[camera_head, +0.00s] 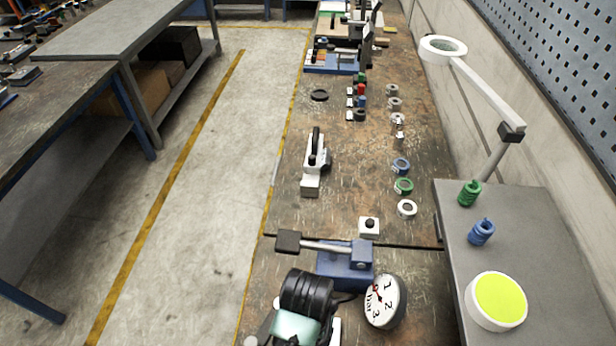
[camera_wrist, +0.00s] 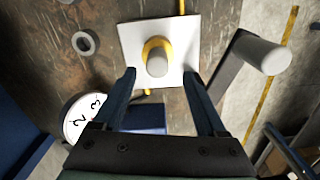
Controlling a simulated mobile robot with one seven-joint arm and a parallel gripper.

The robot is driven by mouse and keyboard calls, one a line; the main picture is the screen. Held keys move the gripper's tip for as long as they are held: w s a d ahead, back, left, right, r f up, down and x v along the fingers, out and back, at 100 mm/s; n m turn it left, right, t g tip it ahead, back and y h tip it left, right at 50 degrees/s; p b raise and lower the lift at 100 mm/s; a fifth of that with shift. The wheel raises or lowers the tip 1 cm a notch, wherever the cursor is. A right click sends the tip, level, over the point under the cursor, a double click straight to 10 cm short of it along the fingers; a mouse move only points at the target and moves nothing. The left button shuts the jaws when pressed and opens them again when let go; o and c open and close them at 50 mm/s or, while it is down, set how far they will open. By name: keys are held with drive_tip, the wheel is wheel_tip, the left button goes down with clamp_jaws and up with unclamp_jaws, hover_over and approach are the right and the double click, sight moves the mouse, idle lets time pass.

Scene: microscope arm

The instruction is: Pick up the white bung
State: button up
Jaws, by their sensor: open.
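A white square block with a round knob (camera_head: 369,224) stands on the bench in the head view, behind the blue clamp-like device. In the wrist view the white plate (camera_wrist: 130,40) carries a pale grey knob (camera_wrist: 157,63) with a yellow ring around its base. My gripper (camera_wrist: 160,76) is open and empty, with its fingers on either side of the knob in the picture; I cannot tell the height gap. I cannot tell which white piece is the bung.
The blue device (camera_head: 345,265) with its bar and dark handle (camera_head: 288,242) stands close to the block. A dial clock (camera_head: 384,302) is beside it. Green (camera_head: 403,186) and blue (camera_head: 401,166) rings lie farther along. A grey raised shelf (camera_head: 540,240) borders the right.

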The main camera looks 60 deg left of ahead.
drive_tip(key=f, duration=0.1)
drive_tip(key=f+p, duration=0.1)
drive_tip(key=f, duration=0.2)
drive_tip(key=shift+s+d+f+p, duration=0.15)
drive_tip(key=shift+d+f+p, duration=0.15)
drive_tip(key=shift+d, duration=0.05)
drive_tip(key=shift+f, duration=0.5)
clamp_jaws()
